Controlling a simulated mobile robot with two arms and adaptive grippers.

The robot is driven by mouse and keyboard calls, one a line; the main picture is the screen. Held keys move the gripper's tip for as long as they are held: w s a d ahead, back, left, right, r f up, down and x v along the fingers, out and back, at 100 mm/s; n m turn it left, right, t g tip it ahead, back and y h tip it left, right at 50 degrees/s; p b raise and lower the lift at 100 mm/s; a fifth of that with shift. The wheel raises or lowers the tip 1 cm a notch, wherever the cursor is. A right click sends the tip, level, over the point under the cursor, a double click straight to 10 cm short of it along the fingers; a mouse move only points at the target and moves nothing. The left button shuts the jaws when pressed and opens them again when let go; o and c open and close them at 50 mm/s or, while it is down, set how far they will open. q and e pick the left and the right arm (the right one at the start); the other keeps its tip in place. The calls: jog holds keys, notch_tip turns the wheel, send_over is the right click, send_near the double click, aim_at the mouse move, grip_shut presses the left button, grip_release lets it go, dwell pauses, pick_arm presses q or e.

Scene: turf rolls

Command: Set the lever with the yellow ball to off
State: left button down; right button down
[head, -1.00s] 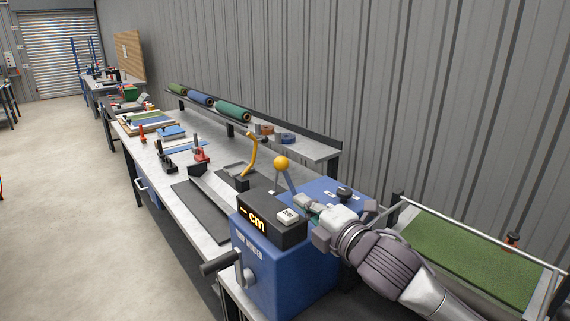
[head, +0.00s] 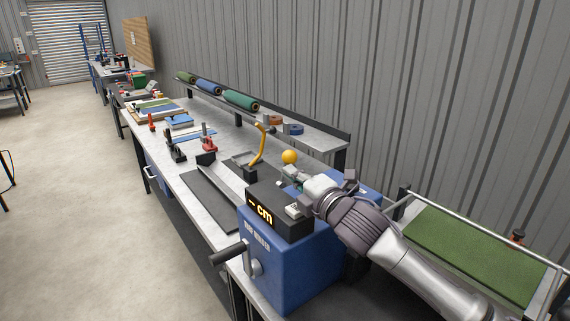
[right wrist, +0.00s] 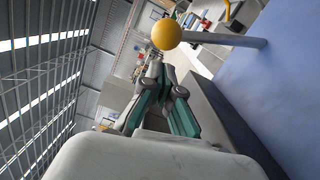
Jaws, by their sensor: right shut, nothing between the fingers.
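The lever's yellow ball (head: 289,157) stands above the blue machine (head: 285,270) with the black "cm" display (head: 264,215). In the head view my gripper hides most of the lever's rod. In the right wrist view the ball (right wrist: 166,34) sits at the end of a grey rod (right wrist: 225,40) that runs right to the machine's blue surface. My right gripper (head: 291,174) is shut and empty, just below the ball in the head view. In the right wrist view its fingertips (right wrist: 157,72) point toward the ball's side; I cannot tell whether they touch the lever. My left gripper is out of view.
A yellow curved handle (head: 260,145) stands on the bench behind the display. A crank (head: 232,254) sticks out from the machine's front. Turf rolls (head: 240,100) lie on the rear shelf. A green turf bed (head: 470,252) with rails is at right.

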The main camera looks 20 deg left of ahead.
jog(key=shift+x, duration=1.15)
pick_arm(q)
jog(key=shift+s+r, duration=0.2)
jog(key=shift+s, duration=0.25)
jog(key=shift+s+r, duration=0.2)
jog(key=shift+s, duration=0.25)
pick_arm(e)
jog(key=shift+w+a, duration=0.35)
pick_arm(q)
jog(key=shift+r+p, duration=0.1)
jog(key=shift+p, duration=0.3)
